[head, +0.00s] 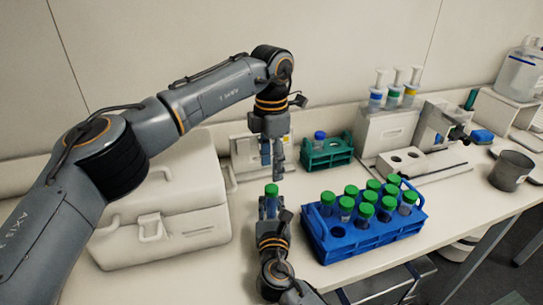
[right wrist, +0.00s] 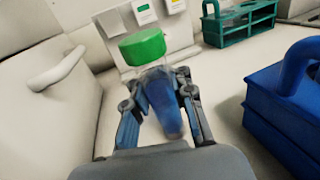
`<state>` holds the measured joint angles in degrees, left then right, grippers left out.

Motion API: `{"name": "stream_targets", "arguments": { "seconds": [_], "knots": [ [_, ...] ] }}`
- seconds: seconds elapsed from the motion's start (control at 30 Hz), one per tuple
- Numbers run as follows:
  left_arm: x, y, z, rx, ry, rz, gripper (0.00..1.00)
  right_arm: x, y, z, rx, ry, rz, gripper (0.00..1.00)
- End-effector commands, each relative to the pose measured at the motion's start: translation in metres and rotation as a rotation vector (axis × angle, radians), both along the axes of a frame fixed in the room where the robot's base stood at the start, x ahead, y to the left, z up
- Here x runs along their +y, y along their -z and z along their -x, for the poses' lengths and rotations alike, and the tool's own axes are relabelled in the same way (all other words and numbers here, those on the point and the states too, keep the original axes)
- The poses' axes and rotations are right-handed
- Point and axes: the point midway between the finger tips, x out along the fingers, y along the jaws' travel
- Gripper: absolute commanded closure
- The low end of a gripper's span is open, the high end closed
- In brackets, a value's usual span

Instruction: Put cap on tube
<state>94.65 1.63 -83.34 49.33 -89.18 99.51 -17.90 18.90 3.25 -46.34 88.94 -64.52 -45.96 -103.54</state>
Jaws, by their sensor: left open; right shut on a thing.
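My right gripper (head: 271,212) is shut on a tube (right wrist: 163,100) with blue contents and holds it nearly upright. A green cap (right wrist: 143,46) is at the tube's mouth; the cap also shows in the head view (head: 271,190). I cannot tell how firmly it is seated. My left gripper (head: 272,164) is open and empty, pointing down just above the green cap and apart from it. In the head view most of the held tube is hidden by the right gripper's fingers.
A blue rack (head: 365,243) of several green-capped tubes stands to the right. A green rack (head: 326,156) with a blue-capped tube is behind. A white case (head: 165,225) stands at left. Pipettes (head: 394,90) and a grey cup (head: 510,170) are farther right.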

Motion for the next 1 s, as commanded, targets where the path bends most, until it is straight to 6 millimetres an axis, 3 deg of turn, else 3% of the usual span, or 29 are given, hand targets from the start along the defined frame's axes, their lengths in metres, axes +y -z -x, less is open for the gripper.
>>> {"name": "stream_targets", "arguments": {
  "seconds": [0.4,0.6,0.8,1.0],
  "knots": [
    [0.000,-0.011,0.001,-0.022,-0.911,-0.023,0.50,0.000,0.001,0.000,0.001,0.000,0.000,1.00],
    [0.000,-0.015,0.001,-0.028,-1.262,-0.025,0.50,0.000,0.001,0.000,0.001,0.000,0.000,1.00],
    [0.000,-0.017,0.001,-0.030,-1.438,-0.025,0.50,0.000,0.001,0.000,0.001,0.000,0.000,1.00],
    [0.000,-0.017,0.001,-0.030,-1.470,-0.025,0.50,0.000,0.001,0.000,0.001,0.000,0.000,1.00]
  ]
}}
